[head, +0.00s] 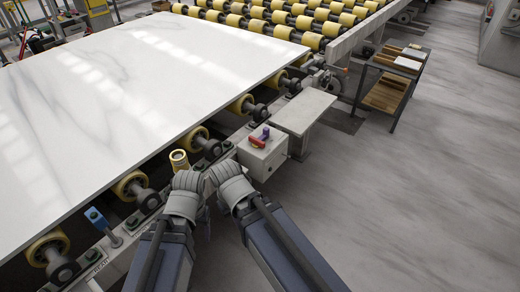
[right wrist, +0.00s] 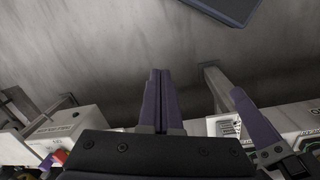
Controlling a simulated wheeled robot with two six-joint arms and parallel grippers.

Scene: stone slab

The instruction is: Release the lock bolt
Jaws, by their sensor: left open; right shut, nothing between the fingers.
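A short brass-coloured cylinder (head: 180,160) stands on the rail just beyond my grippers. I cannot tell which of these is the lock bolt. My left gripper (head: 188,180) is open beside the cylinder; its fingers are mostly hidden behind its wrist. My right gripper (head: 222,170) is close to its right. The right wrist view shows the right gripper's purple fingers (right wrist: 158,98) shut together and empty. Another purple finger (right wrist: 255,120) shows at the right there.
A large white stone slab (head: 130,95) lies on yellow rollers (head: 240,105). A grey box (head: 262,155) with a red handle (head: 258,141) stands right of my grippers, with a pale bench (head: 302,110) beyond. A cart (head: 392,82) stands at the back right. The right floor is clear.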

